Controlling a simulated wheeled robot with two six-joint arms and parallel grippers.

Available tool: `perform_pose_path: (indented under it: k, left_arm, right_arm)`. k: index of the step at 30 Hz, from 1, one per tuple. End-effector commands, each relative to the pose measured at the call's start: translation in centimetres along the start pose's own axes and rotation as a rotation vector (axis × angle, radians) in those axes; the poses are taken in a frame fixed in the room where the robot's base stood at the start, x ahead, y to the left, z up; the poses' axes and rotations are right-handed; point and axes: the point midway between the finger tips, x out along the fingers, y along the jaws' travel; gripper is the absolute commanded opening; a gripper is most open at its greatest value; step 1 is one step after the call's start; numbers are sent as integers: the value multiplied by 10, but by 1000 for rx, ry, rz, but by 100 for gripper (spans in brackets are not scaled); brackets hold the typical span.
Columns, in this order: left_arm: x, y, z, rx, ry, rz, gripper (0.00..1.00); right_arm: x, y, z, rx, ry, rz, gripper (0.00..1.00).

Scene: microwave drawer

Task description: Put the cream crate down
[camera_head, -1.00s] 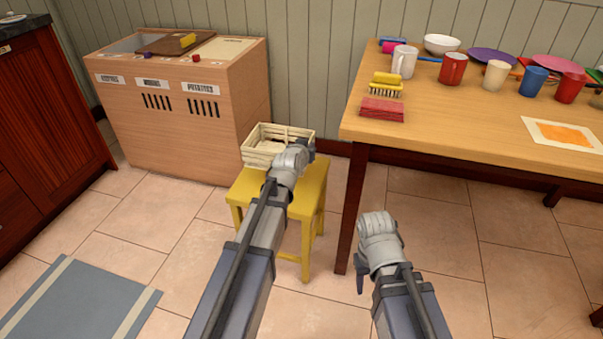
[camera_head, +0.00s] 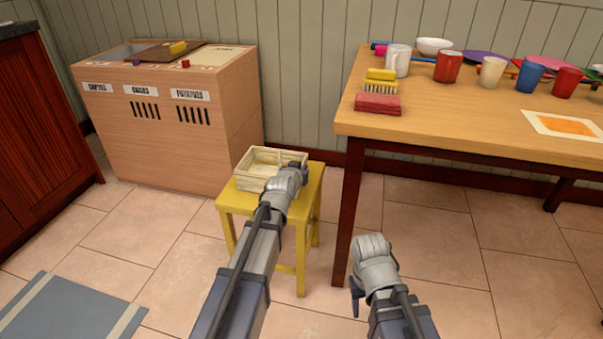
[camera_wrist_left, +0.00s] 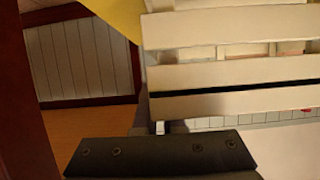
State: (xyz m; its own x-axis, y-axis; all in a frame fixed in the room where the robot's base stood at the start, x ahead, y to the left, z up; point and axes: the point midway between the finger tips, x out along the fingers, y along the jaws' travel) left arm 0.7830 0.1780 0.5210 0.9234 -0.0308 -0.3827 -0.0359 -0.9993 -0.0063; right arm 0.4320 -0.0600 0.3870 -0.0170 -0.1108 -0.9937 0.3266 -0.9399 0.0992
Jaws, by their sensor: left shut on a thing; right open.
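The cream crate (camera_head: 250,182) is a slatted open box at the yellow stool's (camera_head: 233,205) seat, toward the back. It looks level and at or just above the seat; I cannot tell whether its base touches. My left gripper (camera_head: 297,170) is shut on the crate's right side, with the arm hiding part of the crate and seat. In the left wrist view the crate's pale slats (camera_wrist_left: 230,70) fill the upper right, beyond a dark gripper part (camera_wrist_left: 160,155). My right gripper (camera_head: 357,297) is open and empty, low in front of the table.
A wooden table (camera_head: 440,125) with mugs, plates and a brush on a red block (camera_head: 378,103) stands at the right. A wooden cabinet with labelled bins (camera_head: 180,140) stands behind left of the stool. Floor is clear around the stool; a grey mat (camera_head: 65,310) lies front left.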

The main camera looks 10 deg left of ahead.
Motion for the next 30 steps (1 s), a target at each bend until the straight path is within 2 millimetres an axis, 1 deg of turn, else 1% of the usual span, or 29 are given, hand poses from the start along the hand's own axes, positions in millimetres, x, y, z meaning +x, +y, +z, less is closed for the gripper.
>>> perform_pose_path:
  k: [4, 8, 9, 16, 23, 28, 30]
  left_arm:
    - [0, 0, -1, 1, 1, 0, 0]
    - [1, 0, 3, 1, 1, 0, 0]
    - [1, 0, 2, 0, 0, 0, 11]
    - [1, 0, 1, 0, 0, 0, 37]
    - [1, 0, 1, 0, 0, 0, 37]
    - [-1, 0, -3, 0, 0, 0, 37]
    - [-7, 0, -2, 0, 0, 0, 37]
  right_arm:
    - [-1, 0, 0, 0, 0, 0, 50]
    - [3, 0, 0, 0, 0, 0, 50]
    - [2, 0, 0, 0, 0, 0, 50]
    - [2, 0, 0, 0, 0, 0, 50]
    - [2, 0, 0, 0, 0, 0, 50]
    - [-3, 0, 0, 0, 0, 0, 50]
    - [-5, 0, 0, 0, 0, 0, 50]
